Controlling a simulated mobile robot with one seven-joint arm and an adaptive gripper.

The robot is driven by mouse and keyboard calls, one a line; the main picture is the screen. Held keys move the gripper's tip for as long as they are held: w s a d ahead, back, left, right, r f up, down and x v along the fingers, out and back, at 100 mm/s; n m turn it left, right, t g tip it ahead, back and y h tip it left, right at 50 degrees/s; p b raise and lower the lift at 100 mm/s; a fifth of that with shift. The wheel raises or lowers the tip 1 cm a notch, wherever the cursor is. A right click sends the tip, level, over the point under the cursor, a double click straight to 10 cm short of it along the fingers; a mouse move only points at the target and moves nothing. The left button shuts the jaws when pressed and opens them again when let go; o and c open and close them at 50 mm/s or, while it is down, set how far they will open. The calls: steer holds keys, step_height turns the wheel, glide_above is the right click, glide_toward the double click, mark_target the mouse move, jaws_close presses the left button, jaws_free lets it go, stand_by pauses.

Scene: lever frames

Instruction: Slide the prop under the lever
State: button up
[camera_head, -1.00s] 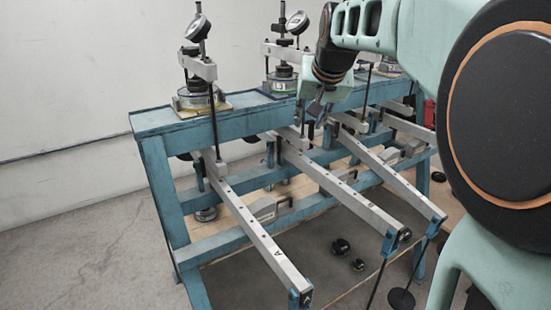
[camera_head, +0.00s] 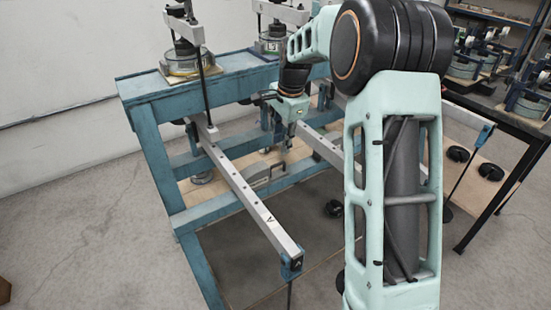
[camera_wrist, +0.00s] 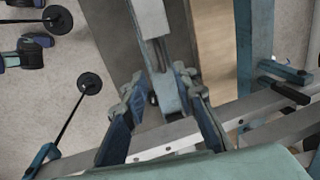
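Lever A (camera_head: 248,195) is a long pale metal bar with holes, running from the blue frame to a blue end piece at the front. A second lever (camera_head: 322,146) is partly hidden behind my arm; a bar with holes also crosses below my fingers in the wrist view (camera_wrist: 160,140). My gripper (camera_wrist: 163,84) is open, its two blue-grey fingers apart on either side of a blue-grey upright piece (camera_wrist: 168,98). I cannot tell whether this piece is the prop, or whether the fingers touch it. In the head view my gripper hangs beside the second lever, its fingertips hard to make out.
A grey block with a handle (camera_head: 268,176) sits on the low shelf. A dark table (camera_head: 515,120) stands at the right.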

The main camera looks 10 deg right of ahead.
mark_target(277, 164)
steer(key=f, duration=0.2)
steer(key=w+f, duration=0.1)
steer(key=f, duration=0.5)
steer(key=shift+w+a, duration=0.25)
steer(key=shift+a, duration=0.1)
jaws_close()
